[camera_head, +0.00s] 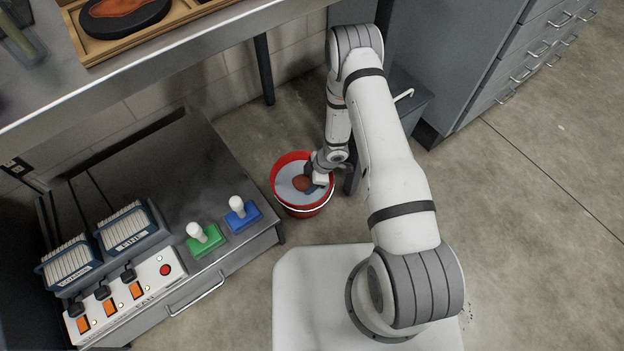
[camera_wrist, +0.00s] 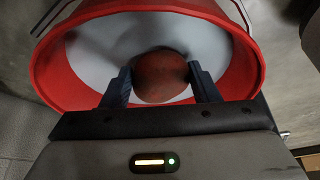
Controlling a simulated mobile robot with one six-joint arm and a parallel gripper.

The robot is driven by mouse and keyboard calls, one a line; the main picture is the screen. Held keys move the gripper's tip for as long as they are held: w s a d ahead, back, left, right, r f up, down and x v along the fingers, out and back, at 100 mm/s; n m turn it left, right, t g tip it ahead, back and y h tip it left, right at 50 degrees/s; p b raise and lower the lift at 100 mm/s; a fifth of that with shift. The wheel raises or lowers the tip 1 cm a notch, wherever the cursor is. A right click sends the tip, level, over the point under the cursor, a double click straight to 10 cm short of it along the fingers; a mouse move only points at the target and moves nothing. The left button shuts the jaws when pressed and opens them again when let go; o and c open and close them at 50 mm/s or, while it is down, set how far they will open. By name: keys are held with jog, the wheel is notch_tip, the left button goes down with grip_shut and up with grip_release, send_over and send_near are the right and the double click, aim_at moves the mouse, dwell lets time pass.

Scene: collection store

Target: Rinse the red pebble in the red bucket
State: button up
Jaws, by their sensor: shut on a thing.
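The red bucket (camera_head: 303,211) stands on the floor in the middle of the head view, with a pale grey surface inside that looks like water. In the wrist view its red rim (camera_wrist: 250,65) surrounds my gripper's fingers. The red pebble (camera_wrist: 162,76) is round and reddish brown, and sits between the two dark fingers of my gripper (camera_wrist: 163,88). My gripper (camera_head: 314,178) is shut on the pebble (camera_head: 301,184) inside the bucket's opening. I cannot tell how deep the pebble is in the water.
A grey bench (camera_head: 190,150) at left carries a green block (camera_head: 203,243) and a blue block (camera_head: 243,217) with white knobs, labelled boxes (camera_head: 127,226) and a switch panel (camera_head: 130,290). A shelf above holds a wooden tray (camera_head: 150,40). Grey drawers (camera_head: 510,70) stand at right. The right floor is clear.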

jog(key=shift+f+b, duration=1.45)
jog(key=shift+f, duration=1)
jog(key=shift+w+d, duration=0.1)
jog(key=shift+d, duration=0.05)
jog(key=shift+s+a, duration=0.5)
jog(key=shift+a, duration=0.2)
jog(key=shift+w+d+p, duration=0.25)
jog(key=shift+w+d, duration=0.2)
jog(key=shift+d, duration=0.2)
jog(key=shift+w+d+p, duration=0.25)
jog(key=shift+w+d, duration=0.2)
jog(key=shift+d, duration=0.2)
jog(key=shift+a, duration=0.1)
jog(key=shift+s+a, duration=0.45)
jog(key=shift+a, duration=0.15)
jog(key=shift+s+a, duration=0.4)
jog(key=shift+a, duration=0.2)
